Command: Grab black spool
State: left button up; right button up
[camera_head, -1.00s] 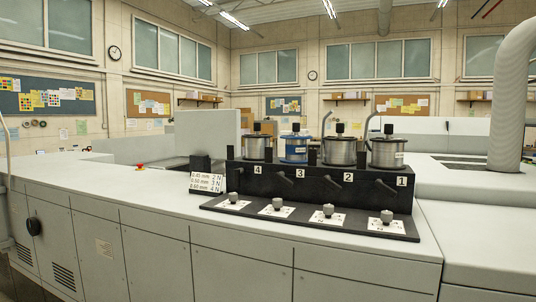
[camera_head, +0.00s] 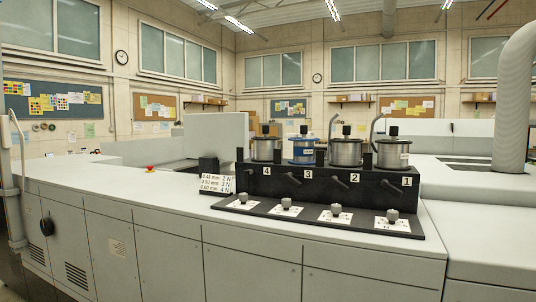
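No wholly black spool shows. Each has a black knob on top. Neither of my grippers is in view.
The stand sits on a long white machine counter (camera_head: 120,184) with closed cabinet doors below. A thick grey duct (camera_head: 513,110) rises at the right. The counter's left part is mostly clear.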

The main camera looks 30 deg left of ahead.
aim_at(264, 146)
jog(key=k, duration=0.35)
jog(key=u, duration=1.3)
jog(key=i, duration=0.8)
jog(key=z, duration=1.4)
